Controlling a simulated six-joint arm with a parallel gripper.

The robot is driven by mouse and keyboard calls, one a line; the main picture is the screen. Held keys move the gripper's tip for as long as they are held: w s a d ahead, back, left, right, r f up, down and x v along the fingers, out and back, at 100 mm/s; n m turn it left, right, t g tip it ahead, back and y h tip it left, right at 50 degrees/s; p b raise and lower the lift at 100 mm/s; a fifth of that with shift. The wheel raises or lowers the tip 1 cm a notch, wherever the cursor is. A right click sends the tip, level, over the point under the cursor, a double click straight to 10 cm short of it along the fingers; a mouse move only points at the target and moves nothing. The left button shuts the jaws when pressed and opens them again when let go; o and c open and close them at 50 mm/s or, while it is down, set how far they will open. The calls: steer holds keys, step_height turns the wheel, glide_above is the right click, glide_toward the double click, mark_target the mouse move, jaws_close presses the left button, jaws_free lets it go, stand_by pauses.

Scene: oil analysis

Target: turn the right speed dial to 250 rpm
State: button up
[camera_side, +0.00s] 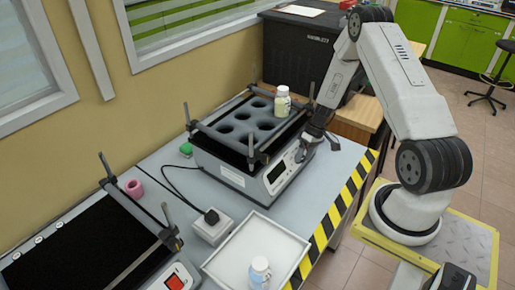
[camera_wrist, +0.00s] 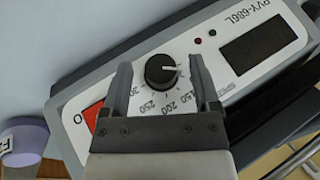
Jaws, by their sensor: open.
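The black speed dial (camera_wrist: 161,72) is on the white front panel (camera_wrist: 212,75) of the shaker (camera_side: 245,140). Its white pointer line points right in the wrist view, away from the printed 250, which lies below the dial and slightly left. Marks for 200 and 150 show further right along the scale. My gripper (camera_wrist: 161,66) is open, with one finger on each side of the dial and visible gaps between. In the side view, my gripper (camera_side: 304,151) is at the shaker's front panel and hides the dial.
A red switch (camera_wrist: 88,130) and a dark display (camera_wrist: 258,43) flank the dial. A white-capped bottle (camera_side: 282,102) stands on the shaker's top. Another bottle (camera_side: 259,271) stands in a white tray (camera_side: 233,241). A second device (camera_side: 90,245) is at left.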

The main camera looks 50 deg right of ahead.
steer(key=shift+a+f, duration=0.1)
steer(key=shift+f, duration=0.1)
jaws_close()
steer(key=shift+m+t+y, duration=0.4)
steer(key=shift+m+y, duration=0.4)
steer(key=shift+y, duration=0.4)
jaws_free()
